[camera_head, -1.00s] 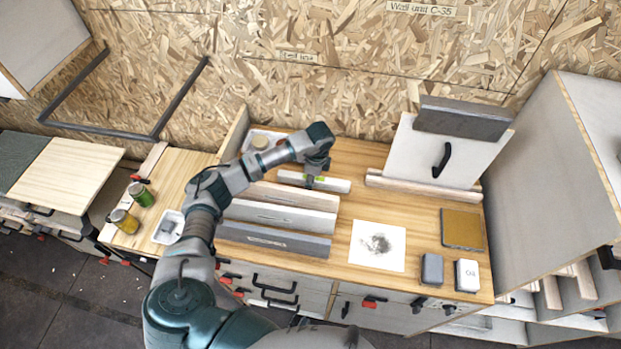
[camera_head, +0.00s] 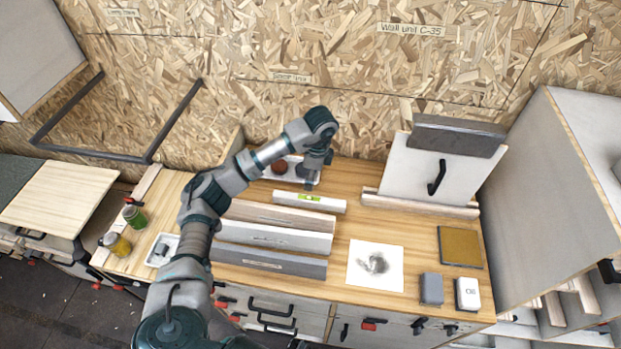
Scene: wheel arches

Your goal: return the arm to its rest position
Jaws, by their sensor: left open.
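My left arm comes in from the lower left and bends over the workbench (camera_head: 340,205). My left gripper (camera_head: 311,186) points down above the back of the bench, just behind the spirit level (camera_head: 326,204). Its jaws are small in the picture, but they are open and I see nothing held in them. The white level with its green vial lies on the bench behind the long bars, apart from the gripper as far as I can tell. My right gripper is not in view.
Several long bars (camera_head: 270,237) lie in front of the level. A white sheet (camera_head: 375,265), a grey block (camera_head: 431,289), a white block (camera_head: 467,293) and a tan pad (camera_head: 459,247) lie at right. A panel (camera_head: 425,170) leans at the back. Jars (camera_head: 134,216) stand at left.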

